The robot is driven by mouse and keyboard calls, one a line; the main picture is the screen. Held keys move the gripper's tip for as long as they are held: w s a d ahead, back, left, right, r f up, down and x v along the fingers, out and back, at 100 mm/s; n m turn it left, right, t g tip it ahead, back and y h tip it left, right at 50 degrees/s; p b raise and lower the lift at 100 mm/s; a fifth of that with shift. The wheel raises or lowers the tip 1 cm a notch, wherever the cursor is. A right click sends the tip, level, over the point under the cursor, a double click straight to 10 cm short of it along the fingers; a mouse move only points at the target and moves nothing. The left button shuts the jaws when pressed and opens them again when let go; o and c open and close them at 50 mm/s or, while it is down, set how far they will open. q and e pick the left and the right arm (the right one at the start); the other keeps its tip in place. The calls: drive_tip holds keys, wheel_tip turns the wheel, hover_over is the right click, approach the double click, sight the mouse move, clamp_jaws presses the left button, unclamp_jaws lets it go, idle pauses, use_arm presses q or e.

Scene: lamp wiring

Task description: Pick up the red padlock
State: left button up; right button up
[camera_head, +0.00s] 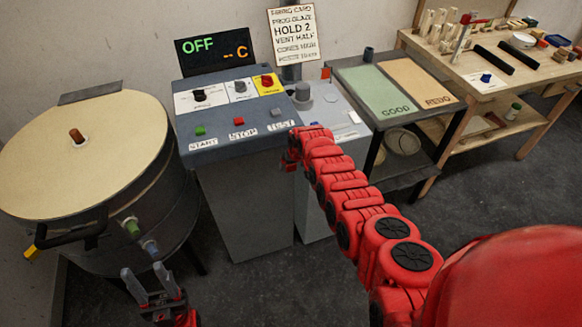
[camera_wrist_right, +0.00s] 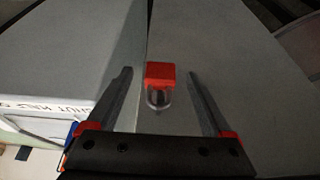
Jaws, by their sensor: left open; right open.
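The red padlock (camera_wrist_right: 160,75) has a square red body and a pale, see-through-looking shackle. In the right wrist view it sits against a grey surface, between the two fingers of my right gripper (camera_wrist_right: 160,93). The fingers are apart, with a visible gap on each side of the padlock. In the head view my right gripper (camera_head: 291,160) is at the front of the grey control cabinet, mostly hidden by its own red arm, and I cannot make out the padlock there. My left gripper (camera_head: 147,282) is open and empty, low in front of the round kiln.
The round kiln (camera_head: 80,150) with a tan lid stands at the left. The grey control cabinet (camera_head: 245,195) carries buttons and a display (camera_head: 215,48). A rack with green and tan trays (camera_head: 375,92) and a wooden workbench (camera_head: 480,70) stand to the right. Open floor lies in front.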

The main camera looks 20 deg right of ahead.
drive_tip(key=shift+b+x, duration=0.4)
drive_tip(key=shift+x, duration=0.4)
drive_tip(key=shift+r, duration=0.1)
clamp_jaws()
